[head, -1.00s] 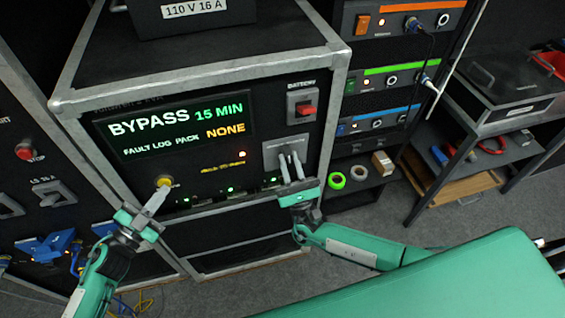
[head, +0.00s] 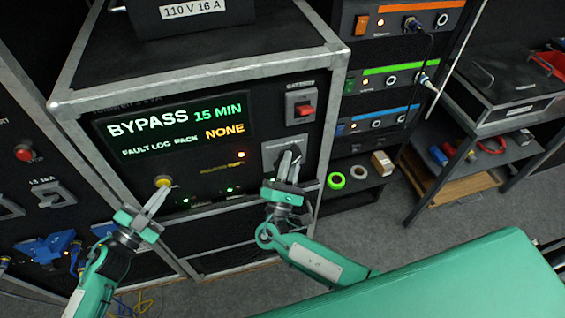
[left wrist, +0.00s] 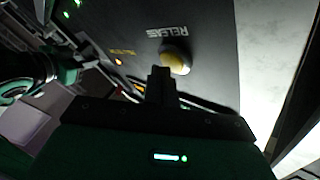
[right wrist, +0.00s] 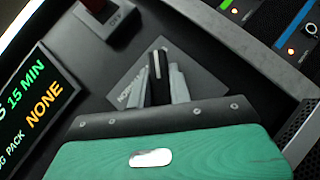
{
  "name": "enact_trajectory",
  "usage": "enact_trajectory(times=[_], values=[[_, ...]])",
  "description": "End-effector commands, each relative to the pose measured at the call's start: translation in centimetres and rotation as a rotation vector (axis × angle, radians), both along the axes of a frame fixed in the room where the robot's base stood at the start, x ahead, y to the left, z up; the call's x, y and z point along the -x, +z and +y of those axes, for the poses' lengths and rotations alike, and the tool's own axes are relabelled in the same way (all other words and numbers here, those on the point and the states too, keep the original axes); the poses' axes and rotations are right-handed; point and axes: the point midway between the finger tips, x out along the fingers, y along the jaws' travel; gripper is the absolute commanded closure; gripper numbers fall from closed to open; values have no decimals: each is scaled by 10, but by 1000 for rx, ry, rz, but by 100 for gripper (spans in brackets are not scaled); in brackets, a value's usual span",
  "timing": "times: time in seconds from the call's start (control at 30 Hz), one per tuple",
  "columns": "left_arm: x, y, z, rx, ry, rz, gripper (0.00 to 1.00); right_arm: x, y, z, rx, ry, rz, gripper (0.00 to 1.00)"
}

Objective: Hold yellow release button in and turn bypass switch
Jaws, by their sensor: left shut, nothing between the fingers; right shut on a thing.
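The yellow release button (head: 163,181) is on the lower left of the black panel, and it also shows in the left wrist view (left wrist: 176,61). My left gripper (head: 155,200) is shut and empty, its fingertips at the button; how far the button is pressed I cannot tell. The bypass switch is on the lower right of the panel, with a grey plate (right wrist: 200,72) and a black handle (right wrist: 158,75). My right gripper (head: 287,166) is shut on the handle, a finger on each side. In the head view the hand hides part of the plate.
The display (head: 180,128) reads BYPASS 15 MIN and FAULT LOG PACK NONE. A red battery switch (head: 304,109) is just above the bypass switch. A rack of units (head: 385,75) and a shelf with tape rolls (head: 336,181) are to the right.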

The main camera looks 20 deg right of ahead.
Motion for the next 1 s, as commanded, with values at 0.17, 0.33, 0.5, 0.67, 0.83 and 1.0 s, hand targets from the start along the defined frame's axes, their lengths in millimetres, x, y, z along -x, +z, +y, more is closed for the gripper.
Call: enact_trajectory(times=[0.17,0.33,0.5,0.67,0.83,1.0], values=[[0,-1,0,0,0,0,100,1,-5,2,-58,7,12,100],[0,-1,0,0,0,0,100,1,-5,2,-83,7,11,100],[0,-1,0,0,0,0,100,1,-6,3,-89,8,11,100],[0,-1,0,0,0,0,100,1,-6,3,-89,8,11,100],[0,-1,0,0,0,0,100,1,-5,3,-88,9,11,62],[0,-1,0,-1,1,1,100,1,-3,2,-87,5,6,58]])
